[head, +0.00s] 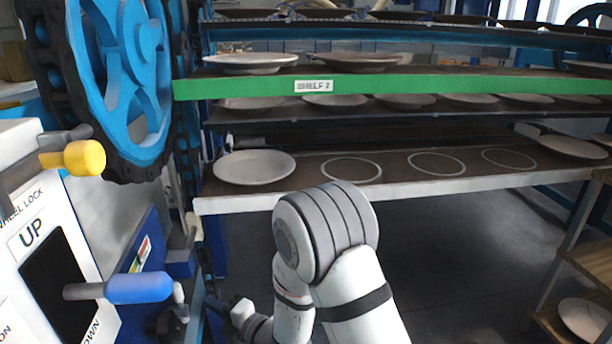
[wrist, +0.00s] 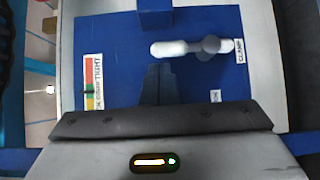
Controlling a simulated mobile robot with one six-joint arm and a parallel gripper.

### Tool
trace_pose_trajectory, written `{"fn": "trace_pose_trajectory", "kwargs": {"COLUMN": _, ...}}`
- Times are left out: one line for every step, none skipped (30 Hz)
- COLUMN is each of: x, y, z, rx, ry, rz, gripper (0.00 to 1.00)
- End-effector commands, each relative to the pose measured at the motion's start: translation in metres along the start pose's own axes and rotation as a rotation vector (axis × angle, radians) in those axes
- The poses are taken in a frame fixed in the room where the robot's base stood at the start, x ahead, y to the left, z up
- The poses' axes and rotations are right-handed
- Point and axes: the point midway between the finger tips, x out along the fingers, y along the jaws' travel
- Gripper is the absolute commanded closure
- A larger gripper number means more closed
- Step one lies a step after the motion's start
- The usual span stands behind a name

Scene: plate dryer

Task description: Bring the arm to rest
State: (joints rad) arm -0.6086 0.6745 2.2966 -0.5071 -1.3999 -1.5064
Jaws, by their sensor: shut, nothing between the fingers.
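My arm (head: 325,235) stands folded in the lower middle of the head view, in front of the shelf rack. Its wrist end reaches down and left, and the fingers cannot be made out there. In the wrist view my gripper (wrist: 159,70) is shut and empty. Its fingertips point at a blue panel (wrist: 115,35), just below a lever with a white handle (wrist: 172,48). They look apart from the lever, though the depth is hard to judge. The panel has a coloured strip label (wrist: 94,80) on its left and a clamp label at right.
A control box (head: 40,240) with a yellow knob (head: 80,158) and a blue handle (head: 138,289) stands close on the left, beneath a large blue wheel (head: 120,70). A shelf (head: 405,187) holding a plate (head: 254,167) spans ahead.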

Motion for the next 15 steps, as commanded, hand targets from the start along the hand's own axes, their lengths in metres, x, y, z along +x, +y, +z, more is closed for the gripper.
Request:
{"fn": "trace_pose_trajectory", "kwargs": {"x": -0.006, "y": 0.033, "z": 0.019, "rx": 0.032, "ry": -0.049, "rz": -0.036, "gripper": 1.00}}
{"fn": "trace_pose_trajectory", "kwargs": {"x": -0.010, "y": 0.045, "z": 0.031, "rx": 0.063, "ry": -0.084, "rz": -0.068, "gripper": 1.00}}
{"fn": "trace_pose_trajectory", "kwargs": {"x": -0.018, "y": 0.062, "z": 0.048, "rx": 0.108, "ry": -0.136, "rz": -0.112, "gripper": 1.00}}
{"fn": "trace_pose_trajectory", "kwargs": {"x": -0.026, "y": 0.074, "z": 0.061, "rx": 0.148, "ry": -0.180, "rz": -0.145, "gripper": 1.00}}
{"fn": "trace_pose_trajectory", "kwargs": {"x": -0.034, "y": 0.087, "z": 0.073, "rx": 0.190, "ry": -0.226, "rz": -0.176, "gripper": 1.00}}
{"fn": "trace_pose_trajectory", "kwargs": {"x": -0.047, "y": 0.102, "z": 0.090, "rx": 0.250, "ry": -0.290, "rz": -0.215, "gripper": 1.00}}
{"fn": "trace_pose_trajectory", "kwargs": {"x": -0.057, "y": 0.114, "z": 0.100, "rx": 0.295, "ry": -0.337, "rz": -0.242, "gripper": 1.00}}
{"fn": "trace_pose_trajectory", "kwargs": {"x": -0.069, "y": 0.125, "z": 0.111, "rx": 0.344, "ry": -0.389, "rz": -0.267, "gripper": 1.00}}
{"fn": "trace_pose_trajectory", "kwargs": {"x": -0.085, "y": 0.141, "z": 0.124, "rx": 0.409, "ry": -0.456, "rz": -0.297, "gripper": 1.00}}
{"fn": "trace_pose_trajectory", "kwargs": {"x": -0.098, "y": 0.152, "z": 0.133, "rx": 0.461, "ry": -0.509, "rz": -0.315, "gripper": 1.00}}
{"fn": "trace_pose_trajectory", "kwargs": {"x": -0.111, "y": 0.164, "z": 0.141, "rx": 0.513, "ry": -0.561, "rz": -0.333, "gripper": 1.00}}
{"fn": "trace_pose_trajectory", "kwargs": {"x": -0.130, "y": 0.178, "z": 0.150, "rx": 0.586, "ry": -0.634, "rz": -0.354, "gripper": 1.00}}
{"fn": "trace_pose_trajectory", "kwargs": {"x": -0.145, "y": 0.189, "z": 0.155, "rx": 0.640, "ry": -0.688, "rz": -0.367, "gripper": 1.00}}
{"fn": "trace_pose_trajectory", "kwargs": {"x": -0.160, "y": 0.201, "z": 0.160, "rx": 0.697, "ry": -0.743, "rz": -0.376, "gripper": 1.00}}
{"fn": "trace_pose_trajectory", "kwargs": {"x": -0.181, "y": 0.215, "z": 0.165, "rx": 0.773, "ry": -0.816, "rz": -0.387, "gripper": 1.00}}
